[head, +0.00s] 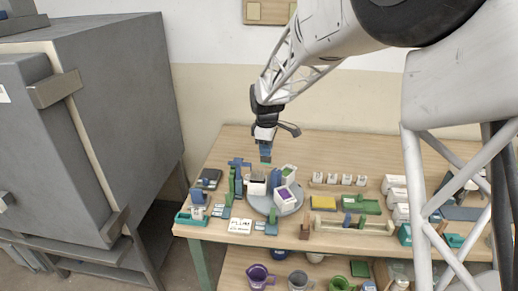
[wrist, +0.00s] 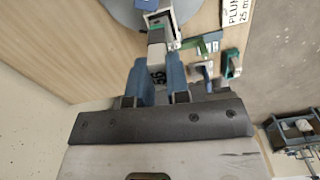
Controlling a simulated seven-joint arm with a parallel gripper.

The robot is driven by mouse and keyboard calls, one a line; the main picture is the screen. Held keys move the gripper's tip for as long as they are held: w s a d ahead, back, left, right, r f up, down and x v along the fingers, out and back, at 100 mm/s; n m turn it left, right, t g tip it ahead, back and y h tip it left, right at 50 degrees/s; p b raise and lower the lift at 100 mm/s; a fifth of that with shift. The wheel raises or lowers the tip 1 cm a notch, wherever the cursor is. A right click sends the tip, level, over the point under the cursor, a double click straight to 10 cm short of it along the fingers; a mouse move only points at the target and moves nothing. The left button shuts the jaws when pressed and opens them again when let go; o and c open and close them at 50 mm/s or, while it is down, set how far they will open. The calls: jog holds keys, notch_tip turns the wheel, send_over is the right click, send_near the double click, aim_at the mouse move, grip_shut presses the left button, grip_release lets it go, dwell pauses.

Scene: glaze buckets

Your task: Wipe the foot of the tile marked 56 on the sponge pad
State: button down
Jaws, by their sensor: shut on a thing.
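My gripper (head: 265,149) hangs above the left part of the table in the head view. It is shut on the tile marked 56 (wrist: 157,64), which shows between the blue fingers (wrist: 158,84) in the wrist view. The yellow pad (head: 323,203), which looks like the sponge pad, lies flat to the right of the round grey stand and apart from the tile. It is not seen in the wrist view.
A round grey stand (head: 272,206) holds white buckets, one with purple glaze (head: 284,194) and one with green (head: 289,171). Blue and green blocks crowd its left. The back table strip is clear.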

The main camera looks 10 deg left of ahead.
jog(key=d+f, duration=0.4)
jog(key=d, duration=0.8)
jog(key=s+d+f+n, duration=0.1)
jog(key=d+f, duration=0.3)
jog(key=d, duration=0.7)
jog(key=shift+s+d+f, duration=0.3)
jog(key=shift+d, duration=0.1)
jog(key=shift+f, duration=0.25)
jog(key=shift+f, duration=2.05)
jog(key=shift+f, duration=0.8)
jog(key=shift+a, duration=0.2)
jog(key=shift+a, duration=0.65)
jog(key=shift+a+r, duration=0.1)
jog(key=shift+a, duration=0.2)
dwell(0.4)
